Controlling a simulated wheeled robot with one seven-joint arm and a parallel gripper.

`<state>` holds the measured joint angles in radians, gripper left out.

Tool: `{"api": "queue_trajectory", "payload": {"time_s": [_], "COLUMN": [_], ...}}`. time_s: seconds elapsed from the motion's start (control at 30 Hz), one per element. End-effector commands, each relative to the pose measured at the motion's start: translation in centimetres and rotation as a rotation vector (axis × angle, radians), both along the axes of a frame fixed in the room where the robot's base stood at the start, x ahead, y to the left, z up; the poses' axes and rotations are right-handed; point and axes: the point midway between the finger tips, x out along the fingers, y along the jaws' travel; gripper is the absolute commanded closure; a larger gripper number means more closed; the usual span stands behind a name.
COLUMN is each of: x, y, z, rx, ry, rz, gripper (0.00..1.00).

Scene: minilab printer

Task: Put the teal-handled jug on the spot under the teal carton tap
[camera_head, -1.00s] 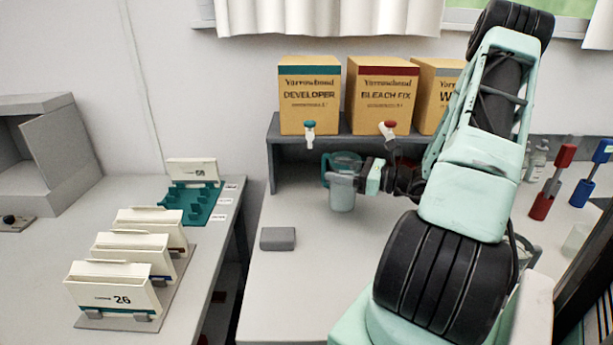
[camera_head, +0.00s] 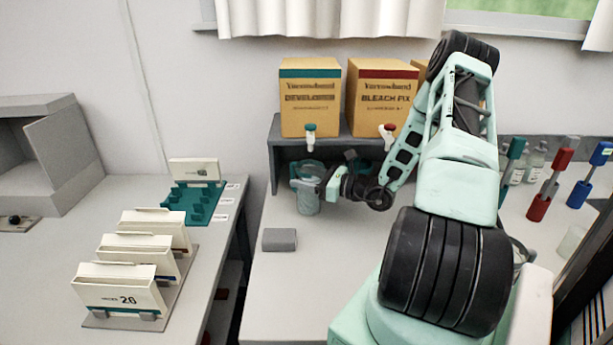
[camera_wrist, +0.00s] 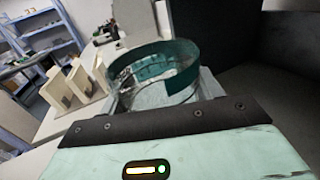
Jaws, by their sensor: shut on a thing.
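The clear jug (camera_head: 306,197) is below and slightly left of the teal tap (camera_head: 310,136) on the Developer carton (camera_head: 309,105). My gripper (camera_head: 325,187) is shut on the jug from its right side. In the wrist view the jug's see-through body (camera_wrist: 160,95) sits just beyond my gripper, with a wide teal band (camera_wrist: 185,60) around its top. The jug looks upright. I cannot tell whether its base touches the bench, and the spot under the tap is not clearly visible.
The Bleach Fix carton (camera_head: 380,98) with a red tap (camera_head: 388,134) stands right of Developer on the grey shelf (camera_head: 277,133). A small grey block (camera_head: 279,240) lies in front. A teal item (camera_head: 357,163) shows behind my arm.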

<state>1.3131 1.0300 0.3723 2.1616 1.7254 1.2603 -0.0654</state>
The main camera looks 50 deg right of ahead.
Motion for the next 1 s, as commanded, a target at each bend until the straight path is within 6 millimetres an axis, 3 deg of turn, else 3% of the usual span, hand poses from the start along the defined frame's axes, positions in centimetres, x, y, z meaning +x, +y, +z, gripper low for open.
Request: {"api": "queue_trajectory", "payload": {"time_s": [0.3, 0.33, 0.4, 0.77, 1.0], "x": [0.0, 0.0, 0.0, 0.0, -3.7], "y": [0.0, 0.0, 0.0, 0.0, -1.4], "z": [-0.3, -0.4, -0.3, 0.3, -0.3], "rx": [0.000, 0.000, 0.000, -0.001, -0.003], "ry": [-0.002, 0.000, 0.000, 0.000, 0.001], "rz": [0.000, 0.000, 0.000, 0.000, -0.006], "gripper": [0.73, 0.33, 0.14, 0.14, 0.14]}}
